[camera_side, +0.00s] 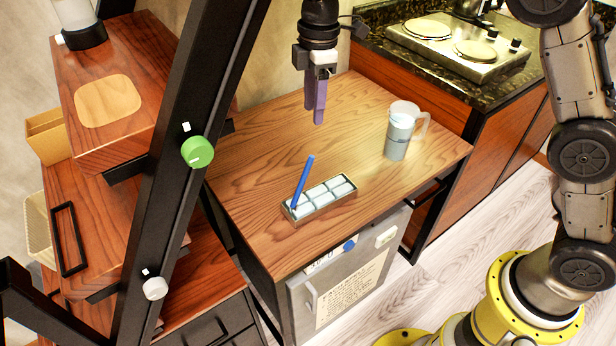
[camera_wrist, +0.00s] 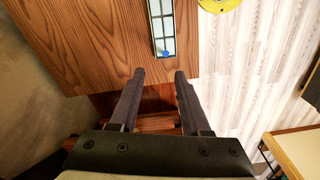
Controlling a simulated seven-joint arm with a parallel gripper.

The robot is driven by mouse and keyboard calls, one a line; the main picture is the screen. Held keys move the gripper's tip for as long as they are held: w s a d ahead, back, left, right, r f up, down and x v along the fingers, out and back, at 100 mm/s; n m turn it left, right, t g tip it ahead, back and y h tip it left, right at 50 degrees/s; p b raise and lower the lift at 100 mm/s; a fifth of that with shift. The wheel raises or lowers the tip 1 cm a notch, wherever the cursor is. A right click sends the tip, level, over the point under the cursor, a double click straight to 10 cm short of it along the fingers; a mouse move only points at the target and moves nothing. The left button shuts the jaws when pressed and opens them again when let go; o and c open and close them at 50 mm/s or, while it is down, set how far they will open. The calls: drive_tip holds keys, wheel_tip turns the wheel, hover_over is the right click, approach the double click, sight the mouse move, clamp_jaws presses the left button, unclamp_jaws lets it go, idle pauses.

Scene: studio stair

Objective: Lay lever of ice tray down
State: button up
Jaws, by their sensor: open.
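The ice tray (camera_side: 325,201) lies on the wooden table near its front edge. It is dark-rimmed with pale blue-white cells. Its blue lever (camera_side: 303,181) stands up from the tray's left end, tilted slightly to the right. In the wrist view the ice tray (camera_wrist: 161,22) shows at the top, with the lever (camera_wrist: 165,53) seen end-on as a blue spot at its near end. My gripper (camera_side: 317,115) is above the table, behind the tray and apart from it, fingers pointing down. In the wrist view my gripper (camera_wrist: 159,75) is open, with nothing between its fingers.
A grey-blue lidded jug (camera_side: 399,132) stands on the table (camera_side: 265,135) right of my gripper. A black post with a green knob (camera_side: 197,151) rises at the left. A counter with a two-plate stove (camera_side: 455,48) is behind right. Tabletop around the tray is clear.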

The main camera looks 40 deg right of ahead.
drive_tip(key=g, duration=0.1)
approach(302, 184)
drive_tip(key=f, duration=0.3)
drive_tip(key=d+f, duration=0.1)
drive_tip(key=f, duration=0.5)
drive_tip(key=shift+s+d+f, duration=0.15)
drive_tip(key=shift+s+f, duration=0.05)
drive_tip(key=shift+f, duration=0.1)
clamp_jaws()
idle(1.0)
